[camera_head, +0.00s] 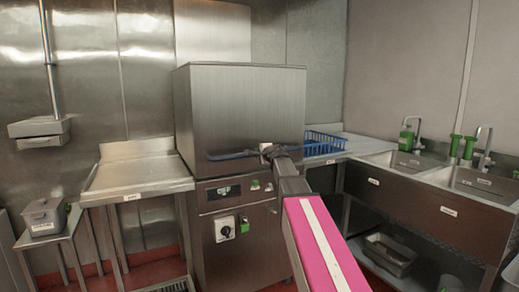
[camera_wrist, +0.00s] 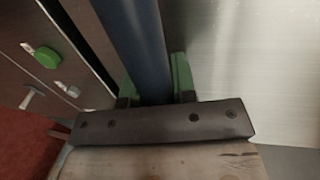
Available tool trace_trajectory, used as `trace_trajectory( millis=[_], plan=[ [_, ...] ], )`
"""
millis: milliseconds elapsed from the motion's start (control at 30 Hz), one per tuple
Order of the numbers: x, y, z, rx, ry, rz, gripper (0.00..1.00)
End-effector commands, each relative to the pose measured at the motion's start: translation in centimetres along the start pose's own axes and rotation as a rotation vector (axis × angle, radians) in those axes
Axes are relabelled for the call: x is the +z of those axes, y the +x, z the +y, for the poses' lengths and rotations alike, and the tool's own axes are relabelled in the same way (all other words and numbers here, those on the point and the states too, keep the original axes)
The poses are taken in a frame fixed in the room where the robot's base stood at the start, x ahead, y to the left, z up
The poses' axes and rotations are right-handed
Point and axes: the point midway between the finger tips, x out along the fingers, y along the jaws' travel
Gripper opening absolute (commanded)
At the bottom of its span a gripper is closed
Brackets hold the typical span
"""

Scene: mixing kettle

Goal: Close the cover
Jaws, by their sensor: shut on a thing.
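The cover (camera_head: 240,105) is a large brushed-steel box on the machine in the head view. Its lower edge sits at or very near the control body (camera_head: 238,250); I cannot tell whether a thin gap is left. A dark blue bar handle (camera_head: 232,155) runs along the cover's lower front. My gripper (camera_head: 268,152) is at the right part of this handle. In the wrist view the green fingers of my gripper (camera_wrist: 156,82) stand on both sides of the blue bar (camera_wrist: 135,40), shut on it. The cover's steel face (camera_wrist: 245,60) fills the right side.
A steel side table (camera_head: 137,175) stands left of the machine. A blue basket (camera_head: 322,143) sits on the counter to the right, beside sinks (camera_head: 405,160) with green-handled taps. A container on a small stand (camera_head: 45,215) is at far left.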

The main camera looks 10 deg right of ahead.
Motion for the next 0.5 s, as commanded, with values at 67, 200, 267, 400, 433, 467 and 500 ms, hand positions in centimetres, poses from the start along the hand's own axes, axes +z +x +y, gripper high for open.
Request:
trace_trajectory(
  millis=[67,200,267,400,433,467,500],
  plan=[
    [0.06,-0.03,0.47,0.005,0.0,-0.002,0.0],
    [0.07,-0.02,0.65,0.008,0.0,-0.003,0.0],
    [0.07,-0.02,0.71,0.009,0.0,-0.003,0.0],
    [0.09,-0.02,0.83,0.012,-0.001,-0.004,0.28],
    [0.09,-0.03,0.83,0.012,-0.002,-0.004,0.38],
    [0.09,-0.03,0.82,0.012,-0.002,-0.004,0.48],
    [0.08,-0.02,0.77,0.011,-0.002,-0.004,0.51]
  ],
)
